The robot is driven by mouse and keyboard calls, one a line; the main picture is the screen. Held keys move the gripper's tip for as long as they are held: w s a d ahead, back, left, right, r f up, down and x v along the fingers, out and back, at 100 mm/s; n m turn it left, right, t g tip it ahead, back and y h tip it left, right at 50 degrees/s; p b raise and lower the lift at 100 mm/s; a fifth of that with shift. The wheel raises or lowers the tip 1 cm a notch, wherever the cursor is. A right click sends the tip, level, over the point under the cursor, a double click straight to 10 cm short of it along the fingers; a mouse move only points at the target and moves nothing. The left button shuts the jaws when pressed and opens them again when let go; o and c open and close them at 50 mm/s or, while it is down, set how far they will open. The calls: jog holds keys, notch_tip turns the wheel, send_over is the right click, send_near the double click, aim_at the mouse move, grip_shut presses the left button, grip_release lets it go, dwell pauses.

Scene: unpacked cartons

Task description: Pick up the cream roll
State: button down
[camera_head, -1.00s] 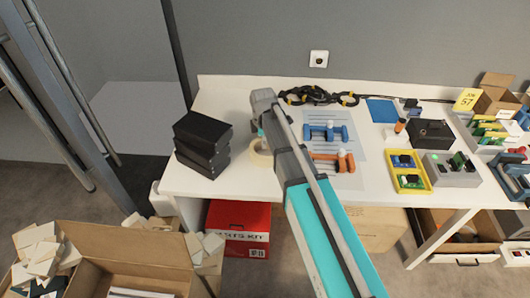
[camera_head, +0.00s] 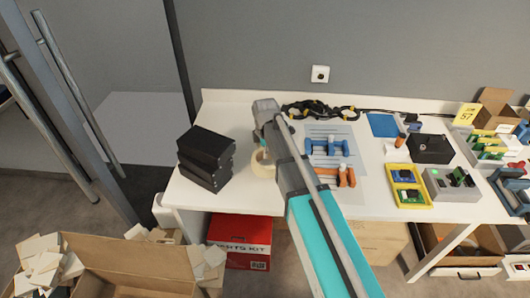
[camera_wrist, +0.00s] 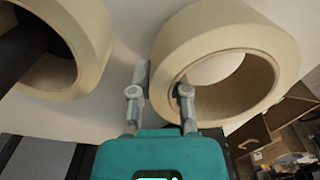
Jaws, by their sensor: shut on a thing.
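The cream roll (camera_wrist: 228,38) is a wide pale ring on the right of the wrist view. My gripper (camera_wrist: 160,82) is shut on its wall, with one finger outside the ring and the other in its hole. A second, similar pale roll (camera_wrist: 88,38) is at the left of that view, cut off by the frame edge and apart from the held one. In the head view one pale roll (camera_head: 262,168) shows beside my arm, partly hidden by it. My fingertips are hidden there. I cannot tell whether the held roll touches the table.
A stack of black boxes (camera_head: 205,158) stands just left on the white table (camera_head: 225,115). To the right are a blue clamp (camera_head: 327,148), an orange clamp (camera_head: 340,176), a yellow tray (camera_head: 408,197) and a black box (camera_head: 430,149). A black cable (camera_head: 318,110) lies behind.

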jog(key=s+d+r+p, duration=0.2)
jog(key=s+r+p, duration=0.3)
jog(key=s, duration=0.1)
jog(key=s+d+r+p, duration=0.2)
jog(key=s+r+p, duration=0.3)
jog(key=s, duration=0.2)
jog(key=shift+d+r, duration=0.3)
jog(key=shift+r, duration=0.1)
